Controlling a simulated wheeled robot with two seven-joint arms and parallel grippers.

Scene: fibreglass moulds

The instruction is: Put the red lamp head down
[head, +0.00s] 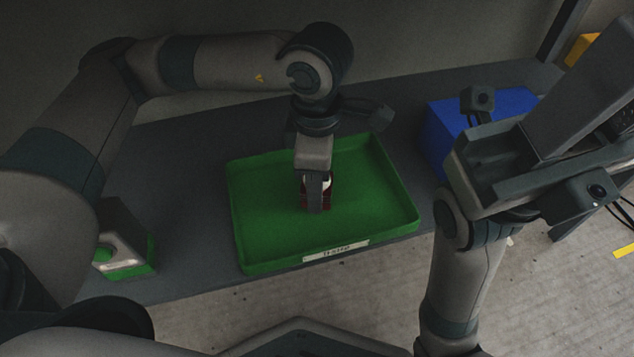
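The red lamp head (328,197) is dark red with a whitish part near its top. It is low over, or on, the floor of the green tray (395,208); I cannot tell whether it touches. My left gripper (315,195) points down at it from above and looks shut on it. The near finger covers much of the lamp head, and the far finger is hidden. My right gripper (510,150) is raised at the right, away from the tray; its fingers cannot be made out clearly.
The tray stands on a dark grey table (190,215) and has a label (336,251) on its front wall. A blue box (440,135) stands right of the tray. A grey and green item (125,260) stands at the left front. The tray floor around the lamp head is clear.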

